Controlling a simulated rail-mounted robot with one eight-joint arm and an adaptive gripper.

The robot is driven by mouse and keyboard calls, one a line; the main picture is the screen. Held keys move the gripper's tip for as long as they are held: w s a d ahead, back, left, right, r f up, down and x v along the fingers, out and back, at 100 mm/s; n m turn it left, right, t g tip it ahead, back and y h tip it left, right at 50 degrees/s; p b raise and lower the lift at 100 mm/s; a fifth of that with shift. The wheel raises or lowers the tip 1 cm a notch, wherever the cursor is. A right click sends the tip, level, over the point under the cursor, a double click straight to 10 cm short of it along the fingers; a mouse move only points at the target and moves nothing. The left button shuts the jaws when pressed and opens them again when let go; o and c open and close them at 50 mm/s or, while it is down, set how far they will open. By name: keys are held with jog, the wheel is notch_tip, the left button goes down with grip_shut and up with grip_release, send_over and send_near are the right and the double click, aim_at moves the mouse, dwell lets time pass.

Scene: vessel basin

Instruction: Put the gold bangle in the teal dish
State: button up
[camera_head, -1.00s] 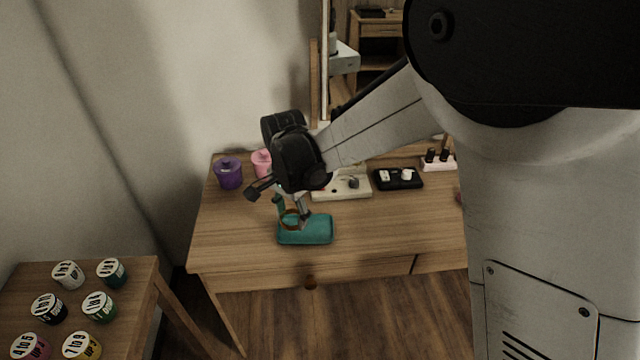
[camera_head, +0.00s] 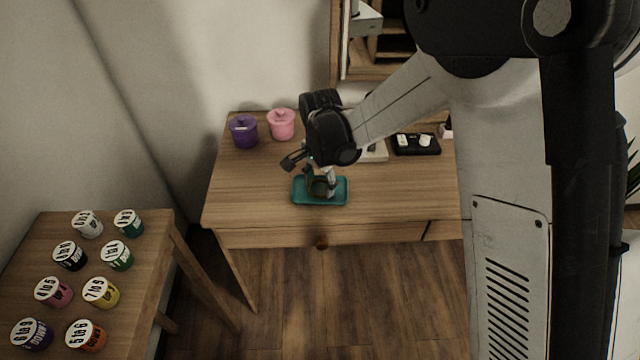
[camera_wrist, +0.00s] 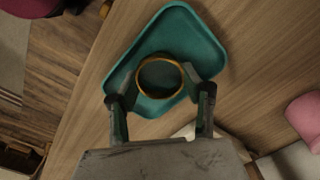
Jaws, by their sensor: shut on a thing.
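The gold bangle (camera_wrist: 141,64) is a thin ring between my gripper's two fingers (camera_wrist: 160,90) in the wrist view. My gripper (camera_head: 320,187) is shut on the bangle, low over the teal dish. The teal dish (camera_wrist: 193,28) is a shallow rectangular tray on the desk, and it also shows in the head view (camera_head: 340,198). In the wrist view the bangle appears within the dish's outline. I cannot tell whether it touches the dish floor. In the head view my gripper partly hides the bangle.
A purple lidded pot (camera_head: 243,132) and a pink lidded pot (camera_head: 281,125) stand at the desk's back left. A black tray (camera_head: 416,145) with small white items is at the back right. A side table (camera_head: 140,285) at left holds several labelled cups. The desk's front left is clear.

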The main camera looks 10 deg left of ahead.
jog(key=shift+f, duration=0.15)
jog(key=o, duration=1)
jog(key=shift+o, duration=0.2)
notch_tip(320, 180, up, 12)
jog(key=p, duration=0.1)
jog(key=shift+r, duration=0.2)
